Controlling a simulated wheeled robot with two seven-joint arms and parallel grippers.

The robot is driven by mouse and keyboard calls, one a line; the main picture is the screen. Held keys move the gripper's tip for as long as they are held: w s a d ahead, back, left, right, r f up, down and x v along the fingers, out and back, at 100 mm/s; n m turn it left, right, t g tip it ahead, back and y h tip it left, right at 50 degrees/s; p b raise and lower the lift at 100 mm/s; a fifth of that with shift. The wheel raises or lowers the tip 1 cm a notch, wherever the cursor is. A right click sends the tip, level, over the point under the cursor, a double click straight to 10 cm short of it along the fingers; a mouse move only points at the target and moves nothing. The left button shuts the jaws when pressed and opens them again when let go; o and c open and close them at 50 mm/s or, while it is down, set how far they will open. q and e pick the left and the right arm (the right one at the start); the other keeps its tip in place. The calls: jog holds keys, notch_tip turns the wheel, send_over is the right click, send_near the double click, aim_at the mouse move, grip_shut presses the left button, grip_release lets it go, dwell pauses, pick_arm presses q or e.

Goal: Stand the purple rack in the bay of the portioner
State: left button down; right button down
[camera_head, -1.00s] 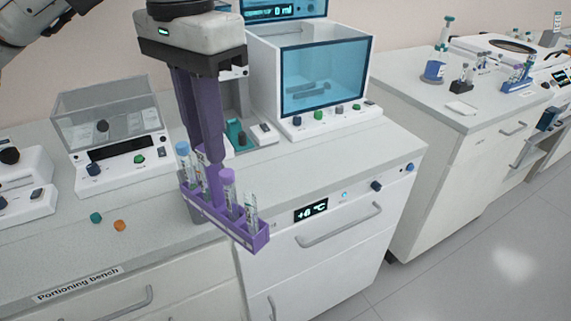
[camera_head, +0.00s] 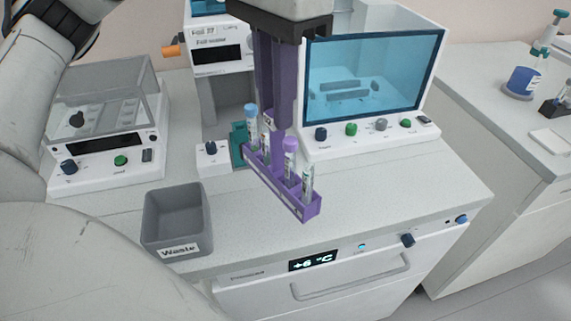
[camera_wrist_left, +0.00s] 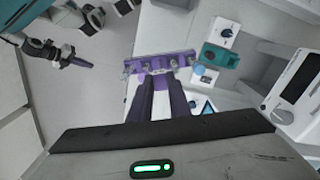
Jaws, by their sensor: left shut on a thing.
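The purple rack (camera_head: 288,194) holds several capped tubes, one with a blue cap and one with a purple cap. My left gripper (camera_head: 276,133) comes down from above and is shut on the rack, which hangs above the bench top, tilted in the picture. In the left wrist view the rack (camera_wrist_left: 158,60) lies across the tips of my left gripper (camera_wrist_left: 157,75). What looks like the portioner (camera_head: 218,50), a tall white machine with a grey recess low in its front, stands behind and left of the rack. My right gripper (camera_wrist_left: 78,62) seems to show at the wrist view's upper left, its jaws unclear.
A grey waste bin (camera_head: 176,222) stands at the bench's front left. A teal block (camera_head: 240,146) sits behind the rack. A blue-windowed cabinet (camera_head: 365,75) stands to the right, a clear-lidded device (camera_head: 105,115) to the left. Bare bench top lies right of the rack.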

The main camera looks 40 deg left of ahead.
pick_arm(q)
jog(key=f, duration=0.2)
jog(key=shift+s+f, duration=0.2)
jog(key=shift+f, duration=0.2)
jog(key=b, duration=0.2)
send_over(277, 170)
notch_tip(277, 170, down, 4)
jog(key=shift+w+a+f, duration=0.1)
jog(key=shift+a, duration=0.05)
pick_arm(e)
jog(key=shift+s+a+f, duration=0.1)
jog(key=shift+a+f, duration=0.05)
jog(key=shift+f, duration=0.8)
pick_arm(q)
jog(key=shift+f, duration=0.1)
jog(key=shift+f, duration=0.15)
jog(key=c, duration=1.7)
grip_release()
jog(key=shift+o, duration=0.2)
pick_arm(e)
jog(key=shift+r, duration=0.1)
